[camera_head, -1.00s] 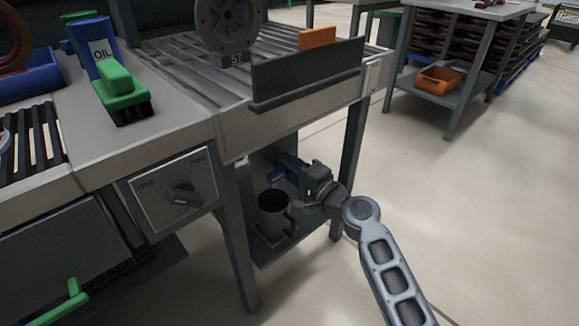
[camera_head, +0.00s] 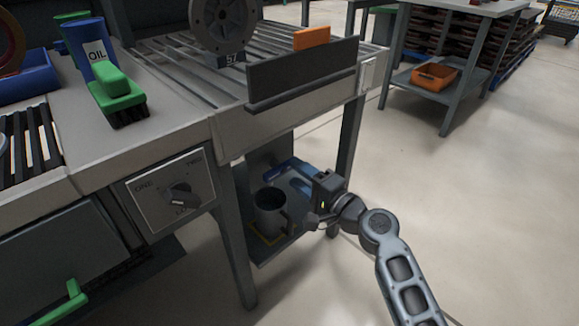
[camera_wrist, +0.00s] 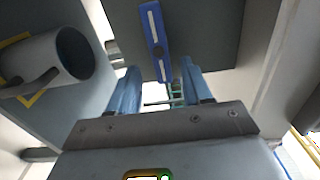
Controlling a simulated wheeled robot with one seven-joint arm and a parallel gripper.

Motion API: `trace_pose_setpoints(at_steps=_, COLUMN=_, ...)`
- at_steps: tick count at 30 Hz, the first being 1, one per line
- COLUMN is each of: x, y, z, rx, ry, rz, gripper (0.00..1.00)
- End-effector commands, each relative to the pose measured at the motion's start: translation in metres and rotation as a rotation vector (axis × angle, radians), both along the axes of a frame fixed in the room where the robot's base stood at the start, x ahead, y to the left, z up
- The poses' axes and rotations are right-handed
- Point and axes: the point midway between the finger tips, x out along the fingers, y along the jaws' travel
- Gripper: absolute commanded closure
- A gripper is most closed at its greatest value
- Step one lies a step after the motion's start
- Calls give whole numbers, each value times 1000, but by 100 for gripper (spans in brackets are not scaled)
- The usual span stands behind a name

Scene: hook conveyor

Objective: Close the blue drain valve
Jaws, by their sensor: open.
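The blue valve handle (camera_wrist: 157,45), a flat bar with a pale stripe and a dark hub, is mounted on a grey panel in the wrist view. It runs nearly upright in that picture, slightly tilted. My gripper (camera_wrist: 160,80) is open, its two blue fingers to either side of the handle's lower end in the picture. I see a gap on both sides and no contact; the depth between them is unclear. In the head view my gripper (camera_head: 306,190) is under the conveyor table, and the blue handle (camera_head: 278,173) shows small and partly hidden behind it.
A grey mug (camera_head: 270,212) stands on a yellow-outlined square on the lower shelf, close left of my gripper; the mug (camera_wrist: 55,62) also shows in the wrist view. Table legs (camera_head: 350,140) flank the shelf. A knob panel (camera_head: 172,190) is at left. Open floor lies right.

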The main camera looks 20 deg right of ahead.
Motion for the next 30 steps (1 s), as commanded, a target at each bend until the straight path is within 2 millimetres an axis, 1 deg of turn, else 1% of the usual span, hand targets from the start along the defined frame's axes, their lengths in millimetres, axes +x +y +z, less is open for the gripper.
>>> trace_pose_setpoints(at_steps=1, x=-8, y=-3, z=1, rx=0, ry=1, rz=-1, gripper=51)
trace_pose_setpoints(at_steps=3, x=-16, y=-5, z=0, rx=1, ry=1, rz=1, gripper=51)
trace_pose_setpoints(at_steps=7, x=-26, y=-8, z=0, rx=1, ry=0, rz=0, gripper=51)
trace_pose_setpoints(at_steps=24, x=-29, y=-9, z=-1, rx=-3, ry=1, rz=0, gripper=51)
trace_pose_setpoints(at_steps=26, x=-34, y=-7, z=-5, rx=-13, ry=8, rz=-5, gripper=51)
trace_pose_setpoints(at_steps=28, x=-45, y=-5, z=-15, rx=-45, ry=23, rz=-16, gripper=51)
trace_pose_setpoints(at_steps=29, x=-53, y=-3, z=-22, rx=-66, ry=35, rz=-25, gripper=51)
trace_pose_setpoints(at_steps=30, x=-65, y=-2, z=-31, rx=-99, ry=50, rz=-38, gripper=51)
